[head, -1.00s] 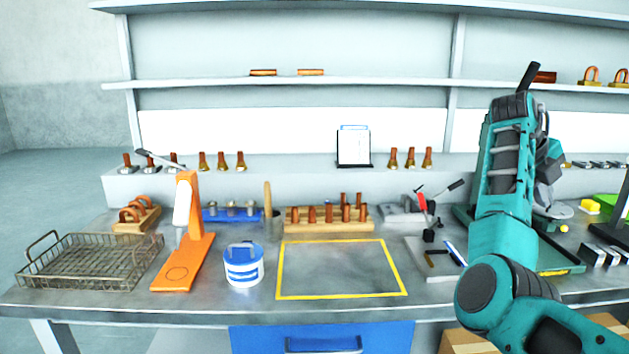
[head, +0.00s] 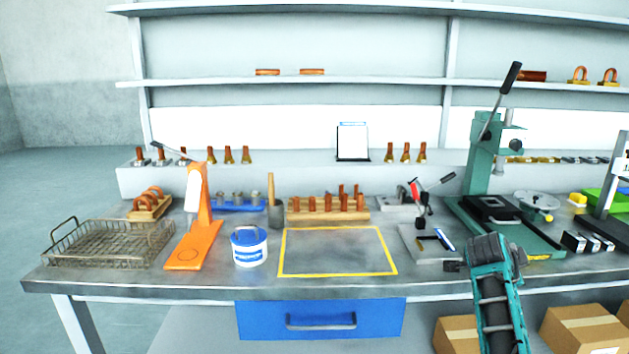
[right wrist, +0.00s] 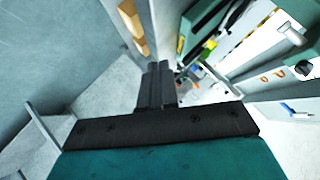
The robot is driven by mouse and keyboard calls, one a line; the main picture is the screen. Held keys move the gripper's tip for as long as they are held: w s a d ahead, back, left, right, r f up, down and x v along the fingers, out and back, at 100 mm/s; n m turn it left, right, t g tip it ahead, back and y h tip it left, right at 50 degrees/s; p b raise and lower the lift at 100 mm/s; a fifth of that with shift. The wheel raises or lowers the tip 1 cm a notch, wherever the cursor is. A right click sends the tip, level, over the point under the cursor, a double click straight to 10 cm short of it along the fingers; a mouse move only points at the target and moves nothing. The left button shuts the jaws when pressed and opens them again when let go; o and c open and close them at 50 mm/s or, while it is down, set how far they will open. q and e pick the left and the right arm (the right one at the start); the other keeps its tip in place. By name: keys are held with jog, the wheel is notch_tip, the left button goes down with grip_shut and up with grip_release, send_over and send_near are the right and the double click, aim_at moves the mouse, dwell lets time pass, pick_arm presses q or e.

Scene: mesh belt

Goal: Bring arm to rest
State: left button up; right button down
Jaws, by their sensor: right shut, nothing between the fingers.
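My right arm is teal and black and comes up from the bottom right of the head view, in front of the bench's front edge. Its right gripper shows in the right wrist view (right wrist: 157,84) with its two dark fingers together and nothing between them. In the head view the dark finger tips (head: 454,266) lie near the bench's front edge; whether they touch it I cannot tell. My left gripper is not in view.
The grey bench (head: 340,289) holds a wire basket (head: 103,252), an orange stand (head: 197,237), a blue-and-white tub (head: 249,248) and a green lever press (head: 483,160). The yellow-outlined area (head: 338,252) is clear. Cardboard boxes (head: 574,330) stand below right.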

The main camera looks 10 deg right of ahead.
jog(key=s+a+f+n+t+y, duration=0.2)
jog(key=s+a+f+n, duration=0.2)
jog(key=a+f+n, duration=0.35)
jog(key=s+a+f+n+t+y, duration=0.2)
jog(key=s+a+f+n+y, duration=0.15)
jog(key=a+f+n, duration=0.45)
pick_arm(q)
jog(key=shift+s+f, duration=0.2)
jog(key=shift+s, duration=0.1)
pick_arm(e)
jog(key=s+a+f+n+y, duration=0.3)
jog(key=s+a+n, duration=0.1)
jog(key=s+a, duration=0.3)
jog(key=s+a+f+n+t+y, duration=0.1)
jog(key=s+a+f+n+y, duration=0.2)
jog(key=s+a, duration=0.4)
jog(key=s+n, duration=0.1)
jog(key=s, duration=0.3)
jog(key=shift+s+a+f, duration=0.35)
jog(key=shift+s+a, duration=0.05)
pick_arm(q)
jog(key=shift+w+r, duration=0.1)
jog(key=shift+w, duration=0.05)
